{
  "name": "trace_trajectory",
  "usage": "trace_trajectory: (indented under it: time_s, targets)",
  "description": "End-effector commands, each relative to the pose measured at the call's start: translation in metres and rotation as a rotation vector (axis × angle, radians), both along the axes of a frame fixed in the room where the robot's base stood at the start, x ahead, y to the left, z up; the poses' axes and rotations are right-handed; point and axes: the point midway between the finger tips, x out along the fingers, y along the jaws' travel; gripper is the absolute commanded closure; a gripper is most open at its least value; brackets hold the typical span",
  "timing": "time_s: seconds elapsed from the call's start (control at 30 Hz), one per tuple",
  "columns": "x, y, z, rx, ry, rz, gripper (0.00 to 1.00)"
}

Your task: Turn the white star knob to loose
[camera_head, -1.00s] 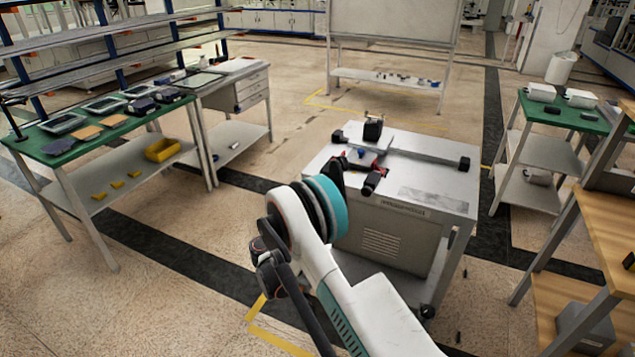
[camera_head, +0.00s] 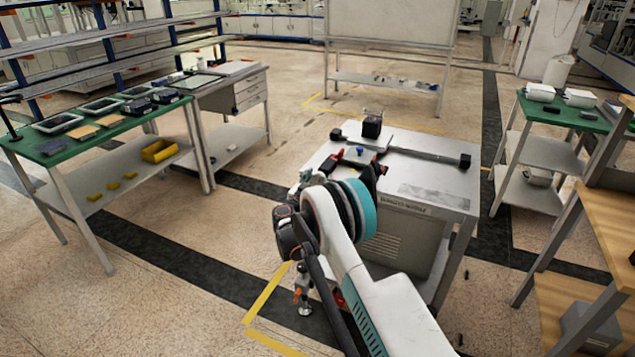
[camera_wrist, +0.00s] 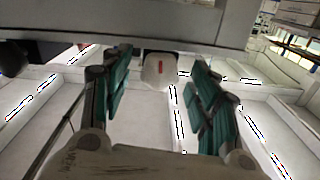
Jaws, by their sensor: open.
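In the wrist view my gripper (camera_wrist: 160,62) is open, with its teal-padded fingers apart. In the head view my arm covers most of the gripper, and I cannot make out the white knob. The grey gantry table (camera_head: 430,190) stands beyond my arm, bearing a red and black part with a blue knob (camera_head: 359,149).
A dark rail (camera_head: 425,155) and a black block (camera_head: 372,126) are on the table top. A green-topped bench (camera_head: 55,148) stands at left, with a yellow bin (camera_head: 157,150) below. A green-topped trolley (camera_head: 560,113) and wooden-topped bench (camera_head: 615,200) are at right. Floor at left is clear.

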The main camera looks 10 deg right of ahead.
Motion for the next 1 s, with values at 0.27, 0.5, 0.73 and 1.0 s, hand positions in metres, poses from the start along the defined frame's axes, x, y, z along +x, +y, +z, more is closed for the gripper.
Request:
trace_trajectory:
  time_s: [0.27,0.5,0.73,1.0]
  targets:
    - [-0.0001,-0.0001,0.0002,0.000,0.000,0.000,0.65]
    - [-0.0001,0.0000,0.0001,0.000,0.000,0.000,0.89]
    - [-0.0001,0.0000,0.0001,-0.023,0.017,0.000,0.89]
    - [0.0001,0.0005,0.0001,-0.142,0.103,0.000,0.89]
